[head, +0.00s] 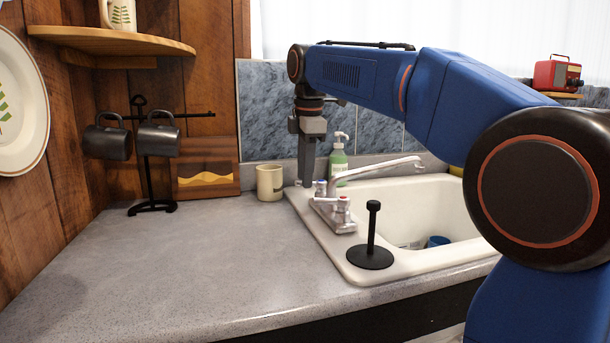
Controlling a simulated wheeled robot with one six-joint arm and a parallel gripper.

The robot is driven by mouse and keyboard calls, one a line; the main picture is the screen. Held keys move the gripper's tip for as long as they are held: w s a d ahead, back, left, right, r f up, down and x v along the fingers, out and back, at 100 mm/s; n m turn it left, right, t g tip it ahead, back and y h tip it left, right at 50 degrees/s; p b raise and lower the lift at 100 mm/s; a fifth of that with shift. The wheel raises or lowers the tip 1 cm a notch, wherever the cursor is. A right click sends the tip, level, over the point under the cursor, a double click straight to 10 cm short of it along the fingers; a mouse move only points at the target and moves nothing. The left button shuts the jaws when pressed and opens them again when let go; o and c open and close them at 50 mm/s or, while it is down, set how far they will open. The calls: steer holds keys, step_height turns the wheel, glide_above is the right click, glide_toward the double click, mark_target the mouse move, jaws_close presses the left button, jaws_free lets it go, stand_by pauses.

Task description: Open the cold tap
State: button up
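The sink tap (372,168) has a long chrome spout reaching right over the basin. Its base carries two clear-sided handles. The back handle (320,188) has a bluish top and looks like the cold tap. The front handle (344,212) shows a reddish mark. My gripper (304,183) points down just behind and left of the back handle, its tips low near the sink's rim. Its fingers overlap in this view, so their gap is hidden. I cannot tell whether it touches the handle.
A white sink (462,200) holds a blue item. A black upright holder (372,250) stands on its front rim. A cream mug (270,182) is left of my gripper, and a green soap bottle (338,160) behind the tap. A mug stand (150,185) is farther left. The front-left counter is clear.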

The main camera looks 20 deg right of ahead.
steer(key=shift+f, duration=0.4)
jaws_close()
steer(key=shift+w, duration=0.1)
steer(key=m, duration=0.1)
steer(key=w+m, duration=0.1)
steer(key=m, duration=0.1)
steer(key=w+m+h, duration=0.1)
steer(key=m, duration=0.1)
steer(key=shift+d, duration=0.1)
steer(key=shift+w+d+m+g+h, duration=0.15)
steer(key=shift+w+d+m, duration=0.1)
steer(key=shift+m, duration=0.6)
steer(key=shift+w+d+m+g+h, duration=0.1)
steer(key=shift+w+m, duration=0.2)
steer(key=shift+m, duration=0.6)
steer(key=shift+w+d+m+g+h, duration=0.15)
steer(key=shift+w+d+m, duration=0.1)
steer(key=shift+m, duration=0.6)
